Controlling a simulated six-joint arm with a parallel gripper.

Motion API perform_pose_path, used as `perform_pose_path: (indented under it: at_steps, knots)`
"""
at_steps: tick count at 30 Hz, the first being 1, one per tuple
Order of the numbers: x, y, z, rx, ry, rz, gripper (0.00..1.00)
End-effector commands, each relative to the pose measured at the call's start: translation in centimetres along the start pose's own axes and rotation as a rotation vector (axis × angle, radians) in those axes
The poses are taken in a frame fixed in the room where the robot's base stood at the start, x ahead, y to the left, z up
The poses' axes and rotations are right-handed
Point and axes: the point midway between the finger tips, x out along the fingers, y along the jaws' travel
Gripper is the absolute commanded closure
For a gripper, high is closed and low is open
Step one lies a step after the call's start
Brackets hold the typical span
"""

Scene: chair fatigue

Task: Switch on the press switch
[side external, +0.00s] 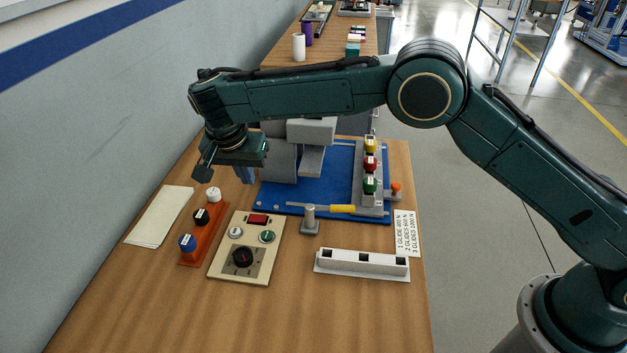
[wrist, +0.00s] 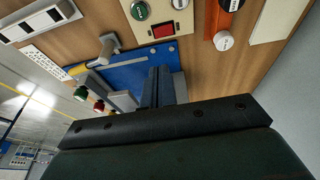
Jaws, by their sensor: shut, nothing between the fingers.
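A cream control panel (side external: 246,247) lies on the wooden table. It bears a red rectangular piece (side external: 258,219), a white round button (side external: 236,232), a green round button (side external: 267,236) and a black knob (side external: 243,258). Which of these is the press switch, I cannot tell. The wrist view shows the panel's red piece (wrist: 163,31) and green button (wrist: 140,11) at the top. My gripper (side external: 247,180) points down, shut and empty, above the table behind the panel, beside the grey press. Its fingers (wrist: 158,75) show close together in the wrist view.
An orange rack (side external: 203,235) with blue, black and white knobs stands left of the panel. The grey press (side external: 282,155) stands on a blue base (side external: 295,198), with a column of coloured pieces (side external: 370,165).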

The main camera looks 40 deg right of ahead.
Motion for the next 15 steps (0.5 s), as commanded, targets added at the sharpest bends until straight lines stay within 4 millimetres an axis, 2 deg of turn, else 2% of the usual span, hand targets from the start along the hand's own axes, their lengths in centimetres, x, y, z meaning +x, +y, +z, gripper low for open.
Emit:
perform_pose_path:
  at_steps: [15]
  knots:
    - [7.1,0.1,0.0,0.001,-0.002,0.002,1.0]
